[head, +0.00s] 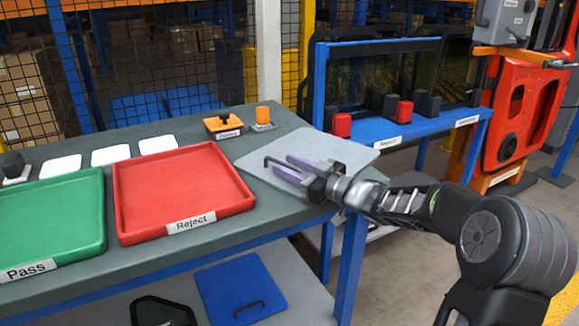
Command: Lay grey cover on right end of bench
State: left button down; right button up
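The grey cover (336,150) is a flat light-grey panel with a dark bar handle (268,161). It is at the right end of the bench (218,228) and extends past the bench's right edge. I cannot tell whether it rests on the bench top or is slightly above it. My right gripper (283,166) comes in from the right, low over the cover. Its two purple fingers are apart, with the handle between them, and part of the handle is hidden. My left gripper is out of view.
A red Reject tray (180,188) and green Pass tray (55,220) stand on the bench. An orange button (263,115) and orange-black fixture (222,125) sit behind the cover. A blue panel (240,293) lies on the lower shelf. A blue rack (370,128) stands beyond the bench.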

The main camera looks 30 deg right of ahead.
jog(key=shift+s+r, duration=0.1)
jog(key=shift+s+d, duration=0.2)
jog(key=shift+s, duration=0.05)
jog(key=p+v, duration=0.1)
jog(key=v, duration=1)
jog(key=shift+s, duration=0.15)
